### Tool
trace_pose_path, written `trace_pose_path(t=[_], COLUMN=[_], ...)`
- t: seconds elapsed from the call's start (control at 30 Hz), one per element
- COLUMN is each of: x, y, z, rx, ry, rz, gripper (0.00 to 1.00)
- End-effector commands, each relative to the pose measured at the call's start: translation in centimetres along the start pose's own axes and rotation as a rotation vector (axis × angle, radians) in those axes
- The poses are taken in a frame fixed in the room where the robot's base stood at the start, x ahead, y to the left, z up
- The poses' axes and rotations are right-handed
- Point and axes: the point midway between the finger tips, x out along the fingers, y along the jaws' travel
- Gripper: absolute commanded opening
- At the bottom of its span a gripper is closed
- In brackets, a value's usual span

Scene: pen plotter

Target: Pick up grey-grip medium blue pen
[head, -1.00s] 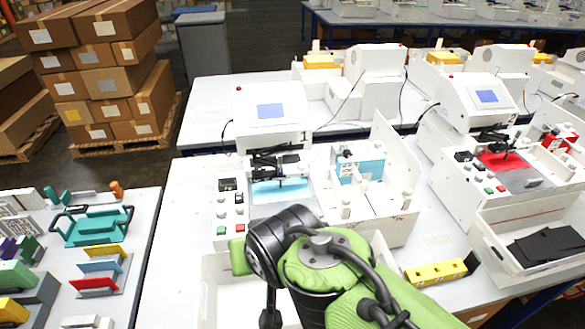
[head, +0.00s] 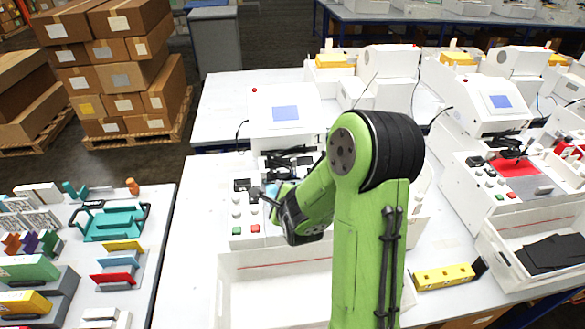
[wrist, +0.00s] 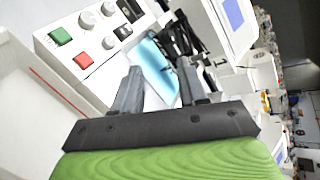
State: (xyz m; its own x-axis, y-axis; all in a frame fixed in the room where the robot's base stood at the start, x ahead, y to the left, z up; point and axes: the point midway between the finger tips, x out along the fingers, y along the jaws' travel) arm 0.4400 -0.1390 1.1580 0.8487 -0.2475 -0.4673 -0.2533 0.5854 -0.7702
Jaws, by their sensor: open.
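I cannot make out the grey-grip medium blue pen in either view. My arm covers part of the nearest plotter (head: 262,138) in the head view. My gripper (wrist: 158,68) is open and empty in the wrist view, its two dark fingers apart. Between and beyond the fingers lies the plotter's light blue sheet (wrist: 150,62), with the black carriage mechanism (wrist: 180,40) behind it. In the head view my gripper (head: 265,197) is over the plotter's front, just right of its control panel, partly hidden by my wrist.
The control panel has a red button (wrist: 83,60), a green button (wrist: 60,36) and several knobs. A white tray (head: 275,262) is in front of the plotter. A yellow holder (head: 443,276) lies at right. A second plotter (head: 480,100) with a red sheet stands farther right.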

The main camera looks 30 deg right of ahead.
Motion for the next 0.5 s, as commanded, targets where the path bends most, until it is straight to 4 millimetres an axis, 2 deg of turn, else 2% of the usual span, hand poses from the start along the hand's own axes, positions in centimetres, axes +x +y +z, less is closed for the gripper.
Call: trace_pose_path(t=[0.03, 0.1, 0.23, 0.3, 0.37, 0.5], x=[0.8, 1.6, 1.8, 1.7, 1.7, 3.6], y=[-0.2, -0.8, -2.0, -2.4, -2.7, -3.3], z=[-1.2, -2.6, -4.9, -5.6, -6.0, -6.0], rx=[0.196, 0.475, 0.888, 1.019, 1.079, 1.099], ry=[-0.014, -0.057, -0.149, -0.189, -0.210, -0.228], rz=[-0.040, -0.120, -0.248, -0.293, -0.316, -0.326], gripper=[0.42, 0.42, 0.42, 0.42, 0.42, 0.42])
